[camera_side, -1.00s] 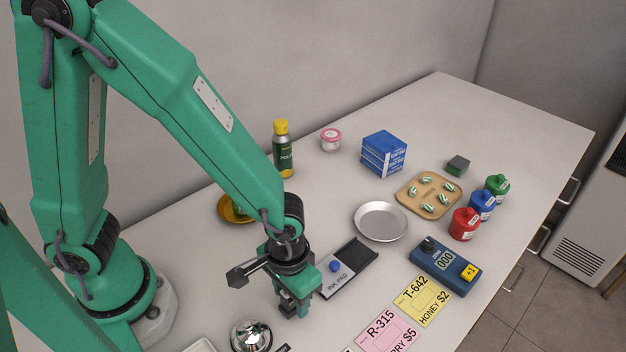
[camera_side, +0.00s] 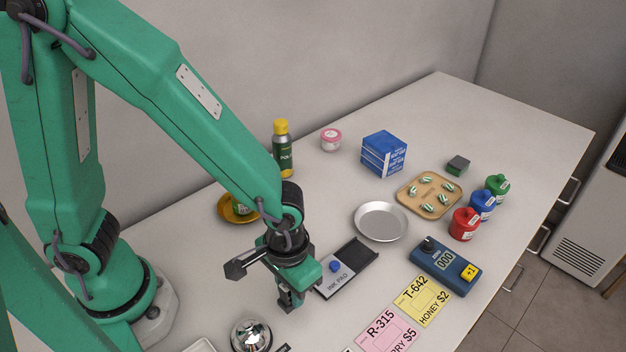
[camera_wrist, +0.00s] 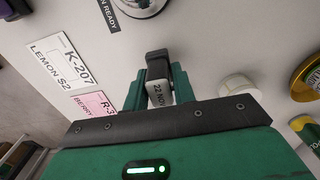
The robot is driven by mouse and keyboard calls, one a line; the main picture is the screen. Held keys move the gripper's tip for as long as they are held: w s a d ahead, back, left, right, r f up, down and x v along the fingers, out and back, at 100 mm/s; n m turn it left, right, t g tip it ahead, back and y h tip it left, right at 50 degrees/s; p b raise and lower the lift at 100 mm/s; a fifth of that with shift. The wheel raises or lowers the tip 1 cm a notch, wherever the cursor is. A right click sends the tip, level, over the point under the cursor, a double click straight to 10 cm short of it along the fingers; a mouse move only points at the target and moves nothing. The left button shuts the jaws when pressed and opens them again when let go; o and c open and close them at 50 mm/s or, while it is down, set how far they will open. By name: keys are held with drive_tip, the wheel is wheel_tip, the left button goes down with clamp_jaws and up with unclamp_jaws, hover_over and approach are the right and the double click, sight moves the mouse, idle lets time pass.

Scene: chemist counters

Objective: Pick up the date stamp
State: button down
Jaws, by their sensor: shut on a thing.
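The date stamp (camera_wrist: 160,93) shows in the wrist view, with a pale face reading "22 NOV" and a dark end. My gripper (camera_wrist: 158,88) is shut on it, one green finger on each side. In the side view my gripper (camera_side: 291,303) points down over the counter, left of the ink pad (camera_side: 340,283). I cannot make out the stamp between the fingers there.
A chrome bell (camera_side: 251,335) stands close in front of my gripper. The pink card (camera_side: 385,328), yellow card (camera_side: 423,300) and blue counter box (camera_side: 445,264) lie to the right. A metal dish (camera_side: 381,222) sits behind the ink pad.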

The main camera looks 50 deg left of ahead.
wheel_tip(320, 180, up, 2)
drive_tip(key=s+d+r, duration=0.4)
drive_tip(key=s+r, duration=0.3)
drive_tip(key=s, duration=0.4)
drive_tip(key=shift+w, duration=0.1)
idle(0.6)
